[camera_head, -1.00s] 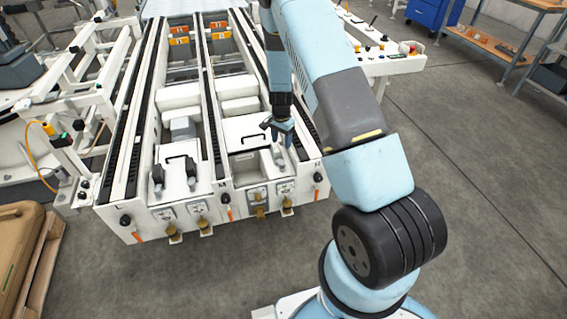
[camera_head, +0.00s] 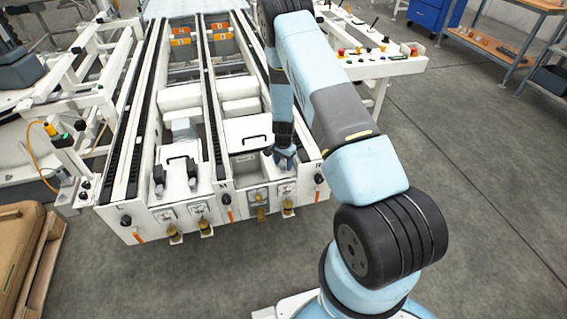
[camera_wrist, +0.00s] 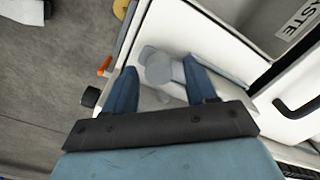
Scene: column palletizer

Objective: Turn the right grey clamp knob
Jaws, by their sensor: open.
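The right grey clamp knob (camera_wrist: 159,69) shows in the wrist view as a round grey top on a wider grey base. My gripper (camera_wrist: 160,66) is open, with one blue finger on each side of the knob. I cannot tell whether either finger touches it. In the head view my gripper (camera_head: 286,158) points down into the front of the right bay of the white machine (camera_head: 240,184), and it largely hides the knob there.
A white lid with a black handle (camera_head: 254,138) lies just behind the gripper. An orange lever (camera_wrist: 104,66) and a black knob (camera_wrist: 90,97) sit on the machine's edge. Brass-coloured fittings (camera_head: 261,214) stick out at the front. Grey floor is open to the right.

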